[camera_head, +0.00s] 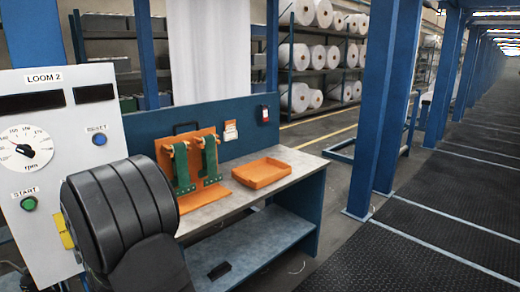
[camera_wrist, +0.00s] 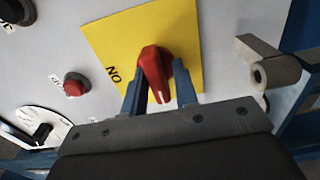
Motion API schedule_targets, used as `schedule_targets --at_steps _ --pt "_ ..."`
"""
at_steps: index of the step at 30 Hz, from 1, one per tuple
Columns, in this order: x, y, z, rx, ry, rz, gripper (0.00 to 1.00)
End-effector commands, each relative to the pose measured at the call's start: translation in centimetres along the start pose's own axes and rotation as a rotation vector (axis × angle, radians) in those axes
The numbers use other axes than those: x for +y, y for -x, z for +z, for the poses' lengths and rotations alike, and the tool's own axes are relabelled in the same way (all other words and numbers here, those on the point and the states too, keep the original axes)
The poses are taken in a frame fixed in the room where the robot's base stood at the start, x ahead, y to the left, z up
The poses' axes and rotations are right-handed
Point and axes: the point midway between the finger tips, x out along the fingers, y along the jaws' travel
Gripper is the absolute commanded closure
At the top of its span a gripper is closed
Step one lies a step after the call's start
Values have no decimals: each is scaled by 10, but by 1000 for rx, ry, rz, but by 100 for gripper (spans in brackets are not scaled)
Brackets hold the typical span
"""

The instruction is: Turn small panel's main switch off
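A red rotary switch (camera_wrist: 154,68) sits on a yellow plate (camera_wrist: 113,38) on a light grey panel in the wrist view. Its white mark points towards the bottom of that view; an upside-down "ON" label is to its left. My gripper (camera_wrist: 159,84) has its two blue fingers either side of the switch's handle, with slim gaps showing, so it looks open around it. In the head view, a sliver of yellow plate (camera_head: 65,231) shows on the LOOM 2 panel (camera_head: 62,125); my dark arm hides the switch and fingers.
The wrist view shows a red button (camera_wrist: 75,85), a dial (camera_wrist: 35,125) and a grey cylindrical fitting (camera_wrist: 272,68) right of the plate. In the head view, a workbench (camera_head: 205,208) holds an orange rack (camera_head: 190,165) and tray (camera_head: 262,172). The right aisle is clear.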

Motion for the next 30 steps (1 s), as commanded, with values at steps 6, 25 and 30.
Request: schedule_targets --at_steps 6,25,30 --pt "10 -1 0 -1 -2 22 62" --pt "4 70 0 0 -3 11 62" --pt "4 69 0 -1 -3 11 62"
